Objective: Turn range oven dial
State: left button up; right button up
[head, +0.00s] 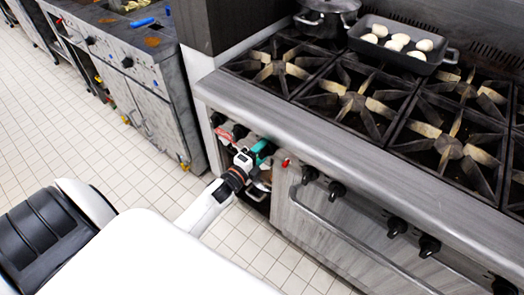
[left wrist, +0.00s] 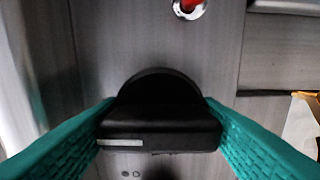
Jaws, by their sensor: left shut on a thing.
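The range (head: 330,134) stands at the right in the head view, with a row of black dials along its front. My left gripper (head: 264,150) has teal fingers and is at the left part of this front panel. In the left wrist view, my left gripper (left wrist: 160,128) is shut on the black oven dial (left wrist: 160,112), with one finger on each side of its grip bar. The bar lies level in that view, with a pale mark (left wrist: 120,142) at its left end. In the head view the gripper hides this dial. My right gripper is not in view.
A red indicator (head: 285,163) sits right of the gripper on the panel; other dials (head: 336,190) continue to the right. An oven handle (head: 345,232) runs below. A pot (head: 326,18) and a tray of dough balls (head: 385,48) stand on the burners. Tiled floor at left is clear.

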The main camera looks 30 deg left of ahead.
pick_arm(q)
jog(key=o, duration=0.9)
jog(key=shift+o, duration=0.2)
jog(key=s, duration=1.2)
jog(key=shift+a+b, duration=0.45)
